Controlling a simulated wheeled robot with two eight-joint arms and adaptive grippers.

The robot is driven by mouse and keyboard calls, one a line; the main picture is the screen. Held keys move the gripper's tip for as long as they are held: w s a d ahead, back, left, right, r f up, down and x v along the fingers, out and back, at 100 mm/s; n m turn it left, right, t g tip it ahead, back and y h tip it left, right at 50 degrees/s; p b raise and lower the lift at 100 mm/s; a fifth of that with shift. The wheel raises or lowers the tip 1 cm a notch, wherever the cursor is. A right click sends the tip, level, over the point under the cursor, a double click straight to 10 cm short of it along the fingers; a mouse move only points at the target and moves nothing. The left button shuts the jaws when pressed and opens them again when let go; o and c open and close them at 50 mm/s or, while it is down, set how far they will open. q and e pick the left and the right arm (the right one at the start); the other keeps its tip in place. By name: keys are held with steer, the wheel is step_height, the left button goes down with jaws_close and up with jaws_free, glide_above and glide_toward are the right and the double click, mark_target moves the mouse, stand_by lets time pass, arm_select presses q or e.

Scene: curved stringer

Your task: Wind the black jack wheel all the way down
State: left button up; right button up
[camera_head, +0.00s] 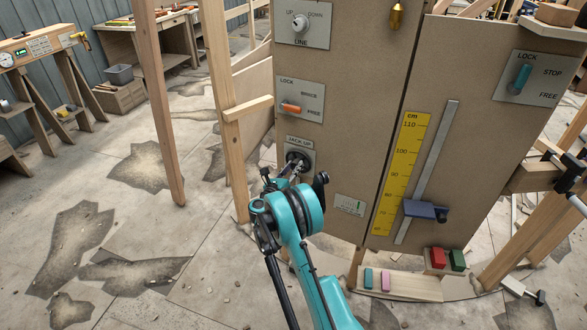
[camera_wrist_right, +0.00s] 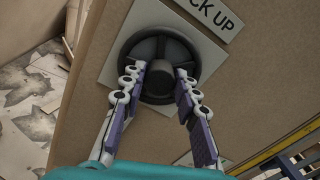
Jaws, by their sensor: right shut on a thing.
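The black jack wheel (camera_head: 300,155) sits on a pale plate on the brown panel, under the label "JACK UP". It shows larger in the right wrist view (camera_wrist_right: 150,48), with a dark rim, spokes and a round hub. My right gripper (camera_head: 292,171) reaches it from below. In the right wrist view its two fingers (camera_wrist_right: 161,74) lie on either side of the hub, over the lower half of the wheel, and are shut on it. The gripper partly hides the wheel in the head view. My left gripper is in neither view.
Above the wheel are an orange lever (camera_head: 291,108) and a white knob (camera_head: 300,24). A yellow scale (camera_head: 403,160) with a blue slider (camera_head: 424,210) is to the right. A teal lever (camera_head: 521,78) is at upper right. A wooden post (camera_head: 218,90) stands just left of the panel.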

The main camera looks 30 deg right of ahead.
steer(key=o, duration=1.2)
steer(key=shift+c, duration=0.2)
steer(key=v, duration=1.2)
